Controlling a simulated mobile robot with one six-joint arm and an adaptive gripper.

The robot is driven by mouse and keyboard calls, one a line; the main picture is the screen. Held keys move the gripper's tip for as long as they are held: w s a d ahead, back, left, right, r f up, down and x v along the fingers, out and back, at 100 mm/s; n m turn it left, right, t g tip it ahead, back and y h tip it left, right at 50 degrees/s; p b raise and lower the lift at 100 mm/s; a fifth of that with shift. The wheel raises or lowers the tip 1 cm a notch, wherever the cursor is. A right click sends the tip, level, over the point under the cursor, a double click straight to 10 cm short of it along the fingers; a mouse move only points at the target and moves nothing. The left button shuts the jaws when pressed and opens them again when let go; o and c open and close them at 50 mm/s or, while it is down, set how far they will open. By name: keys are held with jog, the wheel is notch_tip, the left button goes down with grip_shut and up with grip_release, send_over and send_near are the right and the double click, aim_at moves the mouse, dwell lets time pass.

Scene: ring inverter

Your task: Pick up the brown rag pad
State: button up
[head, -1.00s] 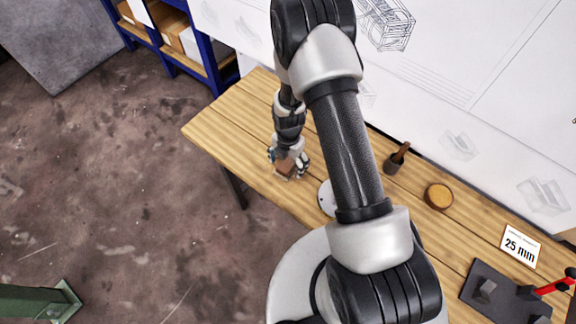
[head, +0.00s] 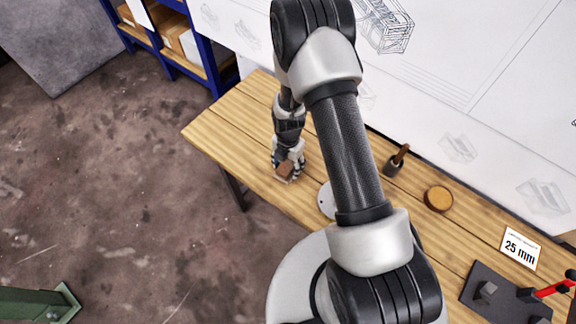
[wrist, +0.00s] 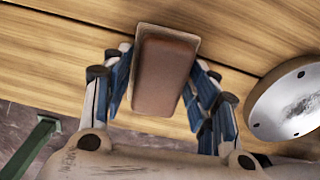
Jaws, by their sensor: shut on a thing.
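The brown rag pad (head: 284,171) is a small block near the front edge of the wooden bench, under my wrist in the head view. In the wrist view the pad (wrist: 162,78) is a rounded brown block with a paler tan border around its far end. My gripper (head: 288,170) is shut on the pad. In the wrist view its blue-sided fingers (wrist: 163,85) stand on the pad's left and right sides. The underside of the pad is hidden, so I cannot tell whether it touches the bench.
A round metal disc (wrist: 289,98) lies close to the right of the fingers. Farther right on the bench (head: 235,125) are a dark cup with a wooden handle (head: 396,161), a round wooden piece (head: 438,197) and a "25 mm" card (head: 521,247). The bench left of my gripper is clear.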

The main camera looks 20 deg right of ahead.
aim_at(288, 164)
notch_tip(288, 164, up, 20)
jog(key=p, duration=0.5)
jog(key=shift+p, duration=0.4)
jog(key=o, duration=0.5)
jog(key=c, duration=0.3)
jog(key=shift+c, duration=0.3)
